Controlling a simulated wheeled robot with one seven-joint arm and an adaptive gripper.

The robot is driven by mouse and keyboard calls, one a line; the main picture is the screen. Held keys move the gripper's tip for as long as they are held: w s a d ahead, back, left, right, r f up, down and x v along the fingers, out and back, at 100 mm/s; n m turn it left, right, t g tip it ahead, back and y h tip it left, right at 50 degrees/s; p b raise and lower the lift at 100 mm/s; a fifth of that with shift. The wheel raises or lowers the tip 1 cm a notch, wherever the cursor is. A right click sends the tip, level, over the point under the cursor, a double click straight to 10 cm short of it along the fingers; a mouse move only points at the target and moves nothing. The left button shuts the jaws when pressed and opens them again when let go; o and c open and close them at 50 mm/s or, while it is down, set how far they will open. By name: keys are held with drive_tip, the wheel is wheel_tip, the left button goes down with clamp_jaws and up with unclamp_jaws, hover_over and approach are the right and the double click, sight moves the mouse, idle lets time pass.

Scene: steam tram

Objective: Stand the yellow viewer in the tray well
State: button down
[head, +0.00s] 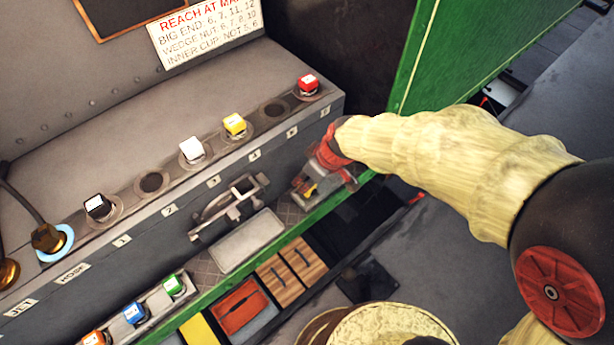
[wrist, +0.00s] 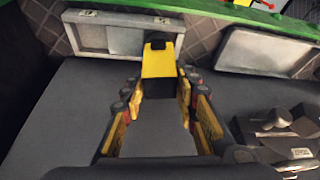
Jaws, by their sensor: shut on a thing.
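The yellow viewer (wrist: 160,64) has a dark cap at its far end and sits between my gripper's fingers (wrist: 158,88) in the wrist view. In the head view a small yellow part of the viewer (head: 311,189) shows below my red gripper (head: 325,172). My gripper is shut on it. The pale grey tray (wrist: 88,36) with its recessed wells lies just beyond the fingers in the wrist view. The viewer's far end overlaps the tray's right part; I cannot tell whether it touches the tray. The tray's right end is partly hidden by the viewer.
A shallow empty grey tray (head: 248,241) lies left of my gripper, below a metal clamp (head: 230,205). Colour-topped plugs, including a yellow one (head: 234,125), stand along the numbered ledge above. Wooden blocks (head: 290,275) and a red tray (head: 240,306) lie lower down.

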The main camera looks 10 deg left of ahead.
drive_tip(key=shift+f, duration=0.3)
drive_tip(key=c, duration=1.3)
unclamp_jaws()
drive_tip(key=shift+o, duration=1.1)
drive_tip(key=o, duration=0.4)
drive_tip(key=shift+c, duration=0.2)
drive_tip(key=shift+o, duration=0.3)
drive_tip(key=shift+r+p, duration=0.65)
drive_tip(key=shift+r, duration=0.7)
drive_tip(key=shift+r+p, duration=1.45)
drive_tip(key=shift+r, duration=1)
